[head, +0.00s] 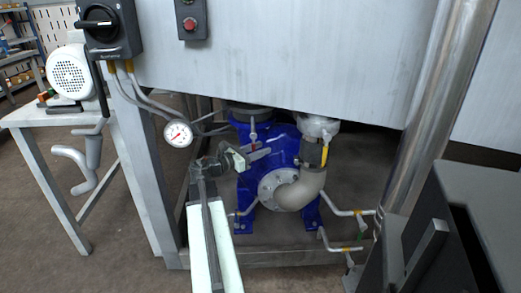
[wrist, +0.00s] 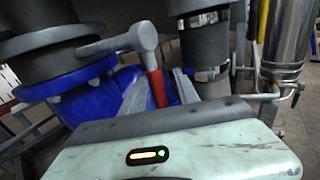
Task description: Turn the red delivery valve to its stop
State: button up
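The red delivery valve shows in the wrist view as a red lever (wrist: 158,89) hanging from a grey hub and stem, in front of the blue pump (wrist: 125,82). In the head view the lever is too small to make out clearly; the blue pump (head: 283,146) stands under the grey cabinet. My gripper (head: 255,154) reaches in at the pump's upper left. In the wrist view its two grey fingers (wrist: 160,92) stand apart, one on each side of the red lever, with blue showing between. I cannot tell whether either finger touches it.
A yellow lever (head: 324,154) sits on the pipe right of the pump. A pressure gauge (head: 178,134) hangs to the left. The cabinet panel (head: 270,50) overhangs the pump, and a steel column (head: 430,120) stands at the right. Small pipes (head: 345,212) run low at the right.

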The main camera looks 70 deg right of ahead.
jog(key=shift+d, duration=0.1)
grip_shut()
dwell(1.4)
